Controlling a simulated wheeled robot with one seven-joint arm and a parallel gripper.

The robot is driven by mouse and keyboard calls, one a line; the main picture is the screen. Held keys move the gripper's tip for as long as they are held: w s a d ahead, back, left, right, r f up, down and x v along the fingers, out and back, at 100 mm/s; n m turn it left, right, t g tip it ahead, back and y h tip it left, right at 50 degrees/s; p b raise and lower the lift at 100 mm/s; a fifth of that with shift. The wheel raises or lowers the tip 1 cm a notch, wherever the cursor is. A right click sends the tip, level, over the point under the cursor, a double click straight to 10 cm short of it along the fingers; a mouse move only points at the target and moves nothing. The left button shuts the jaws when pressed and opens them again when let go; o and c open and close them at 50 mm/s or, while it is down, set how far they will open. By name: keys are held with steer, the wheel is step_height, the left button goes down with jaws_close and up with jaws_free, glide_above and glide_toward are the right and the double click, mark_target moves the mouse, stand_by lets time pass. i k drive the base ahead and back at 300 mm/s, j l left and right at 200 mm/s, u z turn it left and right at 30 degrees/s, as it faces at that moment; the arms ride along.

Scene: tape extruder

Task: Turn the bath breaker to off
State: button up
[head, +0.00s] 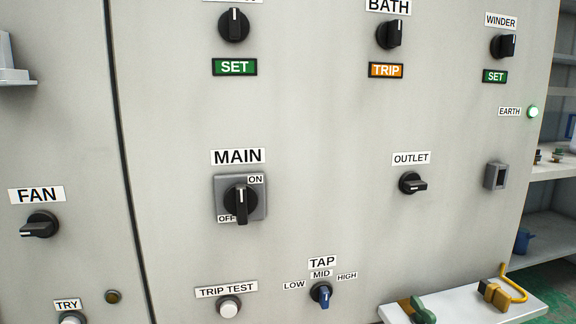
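The bath breaker (389,34) is a round black knob under the BATH label (388,6), at the upper middle right of the grey panel in the head view. Its raised grip stands roughly upright, with a light line on its front. Directly below it is an orange TRIP sign (386,70). Nothing touches the knob. My gripper is not in view.
Nearby knobs are WINDER (503,46), MAIN (240,202), OUTLET (411,184), TAP (321,293) and FAN (40,225). A white shelf (455,306) with a padlock-like yellow item (502,291) juts out at lower right. Shelving stands at far right. The space before the panel looks clear.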

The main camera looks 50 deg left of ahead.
mark_target(389, 34)
steer(key=u, duration=1.75)
